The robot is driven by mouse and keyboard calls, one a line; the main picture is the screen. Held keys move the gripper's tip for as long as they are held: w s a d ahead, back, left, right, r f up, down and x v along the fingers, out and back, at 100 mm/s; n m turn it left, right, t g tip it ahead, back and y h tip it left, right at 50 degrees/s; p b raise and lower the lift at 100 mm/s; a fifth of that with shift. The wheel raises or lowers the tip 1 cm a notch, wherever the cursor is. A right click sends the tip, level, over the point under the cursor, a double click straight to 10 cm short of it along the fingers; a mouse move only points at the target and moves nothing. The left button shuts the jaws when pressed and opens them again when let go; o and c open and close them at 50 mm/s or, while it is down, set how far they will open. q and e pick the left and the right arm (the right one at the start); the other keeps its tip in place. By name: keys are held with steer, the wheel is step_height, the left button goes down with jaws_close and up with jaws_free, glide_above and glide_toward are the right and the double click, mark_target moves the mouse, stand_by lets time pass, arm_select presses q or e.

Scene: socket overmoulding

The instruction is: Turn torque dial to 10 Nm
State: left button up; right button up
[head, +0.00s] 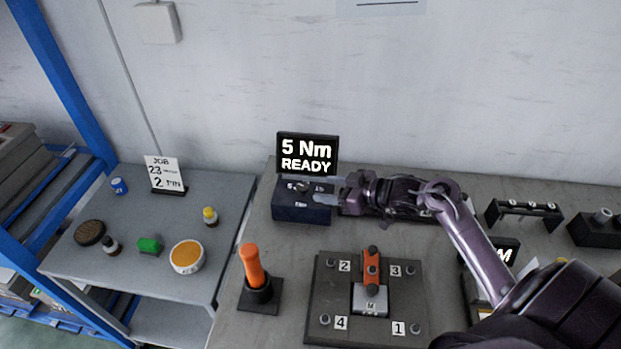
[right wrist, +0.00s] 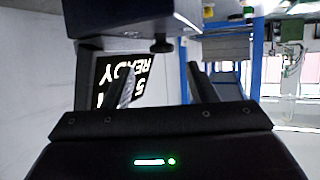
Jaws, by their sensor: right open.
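The display (head: 307,154) at the back of the bench reads "5 Nm READY"; it also shows turned in the right wrist view (right wrist: 124,80). Below it sits the dark torque box (head: 300,212) with a small dial (head: 302,187) on top and pale markings around it. My right gripper (head: 326,192) comes in from the right, its fingers apart at the right side of the box top, pointing at the dial. In the right wrist view the dark dial knob (right wrist: 162,45) lies ahead of the open fingers (right wrist: 162,80), with nothing between them. My left gripper is not in view.
A fixture plate (head: 322,300) with numbered bolts and an orange-topped part stands in front. An orange-handled tool (head: 252,265) stands upright in a holder at its left. A side table (head: 130,270) holds small bottles, a bowl and a job sign (head: 162,172). A rack (head: 523,212) stands at right.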

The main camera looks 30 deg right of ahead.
mark_target(304, 187)
steer(key=x, duration=0.5)
steer(key=shift+a+r+p, duration=0.1)
steer(key=shift+a+p, duration=0.1)
steer(key=shift+p, duration=0.15)
steer(key=shift+w+a+f, duration=0.15)
steer(key=shift+w+f, duration=0.15)
steer(key=shift+w, duration=0.2)
steer(key=shift+s, duration=0.1)
steer(key=shift+c, duration=0.2)
